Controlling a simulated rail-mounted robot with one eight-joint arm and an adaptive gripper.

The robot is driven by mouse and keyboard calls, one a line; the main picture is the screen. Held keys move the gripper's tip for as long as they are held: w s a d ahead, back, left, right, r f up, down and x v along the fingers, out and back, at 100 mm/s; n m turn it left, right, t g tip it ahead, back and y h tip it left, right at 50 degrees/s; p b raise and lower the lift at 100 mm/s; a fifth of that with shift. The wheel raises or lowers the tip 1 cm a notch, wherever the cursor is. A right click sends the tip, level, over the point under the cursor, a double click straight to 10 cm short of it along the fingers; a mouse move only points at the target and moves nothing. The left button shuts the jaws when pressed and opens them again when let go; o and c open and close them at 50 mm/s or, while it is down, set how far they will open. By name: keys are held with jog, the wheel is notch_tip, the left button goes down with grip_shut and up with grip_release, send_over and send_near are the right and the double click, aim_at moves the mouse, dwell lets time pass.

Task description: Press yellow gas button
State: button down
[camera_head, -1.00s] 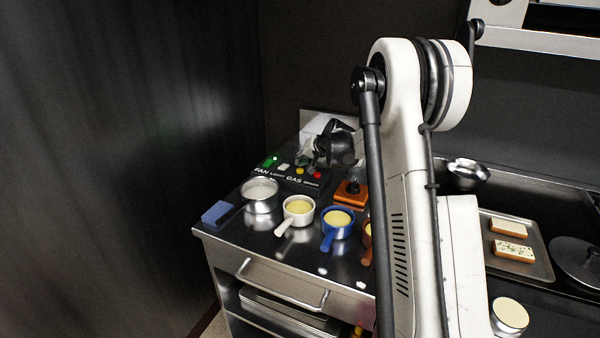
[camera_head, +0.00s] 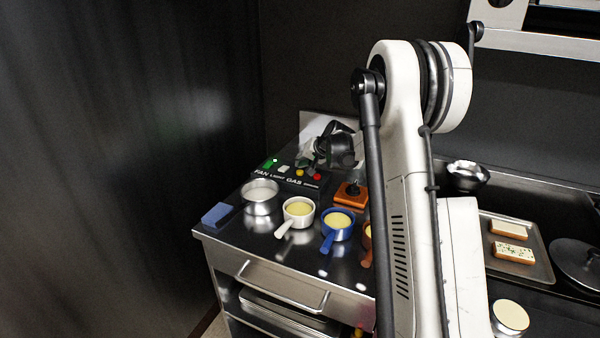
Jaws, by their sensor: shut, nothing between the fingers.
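The yellow gas button (camera_head: 299,172) sits on the black control panel (camera_head: 262,180), behind the "GAS" label. It is small, between a white button (camera_head: 284,169) and a red button (camera_head: 317,175). A green fan button (camera_head: 268,163) is at the panel's left. My gripper (camera_head: 304,160) is dark, shut and empty, and is just behind and above the yellow button in the picture. Its fingertips are small and partly blurred, and I cannot tell whether they touch the button.
My arm hides much of the counter's middle.

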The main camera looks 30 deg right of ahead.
aim_at(301, 171)
jog(key=shift+f, duration=0.1)
jog(key=shift+f+b, duration=0.35)
jog(key=shift+b, duration=0.15)
jog(key=shift+f+b, duration=0.4)
jog(key=shift+f, duration=0.05)
dwell(0.8)
jog(key=shift+r, duration=0.9)
jog(key=shift+r+p, duration=1.2)
jog(key=shift+r, duration=1.3)
